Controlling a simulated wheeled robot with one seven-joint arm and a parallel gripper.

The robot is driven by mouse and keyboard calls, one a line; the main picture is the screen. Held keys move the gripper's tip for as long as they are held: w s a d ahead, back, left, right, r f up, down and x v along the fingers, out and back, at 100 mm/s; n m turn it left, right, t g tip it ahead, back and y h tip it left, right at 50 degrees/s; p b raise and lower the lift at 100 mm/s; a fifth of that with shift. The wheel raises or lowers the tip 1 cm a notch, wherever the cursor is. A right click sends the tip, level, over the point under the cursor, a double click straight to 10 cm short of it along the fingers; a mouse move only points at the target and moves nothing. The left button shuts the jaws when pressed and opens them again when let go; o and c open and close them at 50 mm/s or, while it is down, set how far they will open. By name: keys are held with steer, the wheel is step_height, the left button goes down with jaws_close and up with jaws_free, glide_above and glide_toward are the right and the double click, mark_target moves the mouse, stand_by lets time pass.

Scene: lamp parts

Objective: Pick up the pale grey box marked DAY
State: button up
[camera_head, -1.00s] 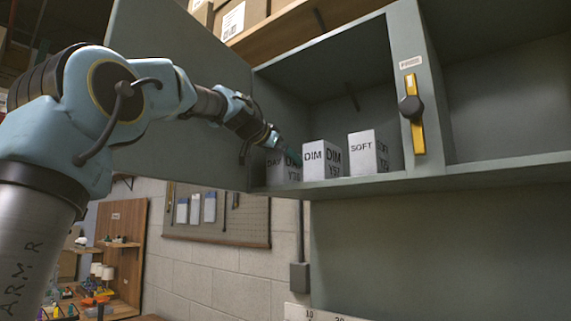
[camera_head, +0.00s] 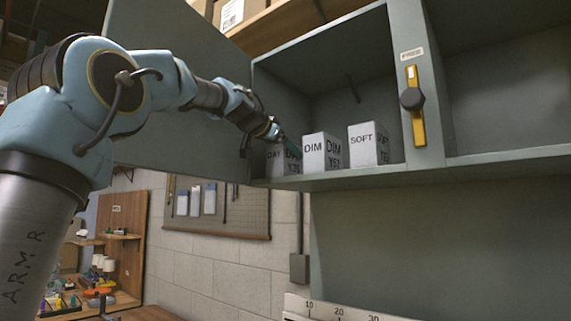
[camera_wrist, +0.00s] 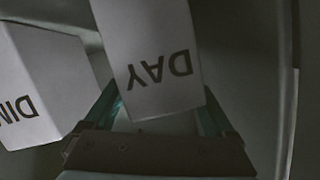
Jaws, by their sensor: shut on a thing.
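The pale grey box marked DAY (camera_head: 276,163) stands at the left end of the open cabinet's shelf in the head view. In the wrist view the DAY box (camera_wrist: 150,50) fills the space between the fingers, its lettering upside down. My gripper (camera_wrist: 160,112) is shut on it, with a greenish finger at each side. In the head view my gripper (camera_head: 281,138) reaches in at the top of the box and partly hides it. I cannot tell whether the box's base touches the shelf.
The DIM box (camera_head: 314,154) stands close to the right of the DAY box; in the wrist view the DIM box (camera_wrist: 40,85) is at left. The SOFT box (camera_head: 363,146) is farther right. A yellow latch (camera_head: 417,120) is on the divider.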

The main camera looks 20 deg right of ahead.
steer(key=shift+r, duration=0.55)
jaws_close()
step_height(320, 180, up, 9)
steer(key=shift+f+p, duration=0.1)
steer(key=shift+p, duration=0.85)
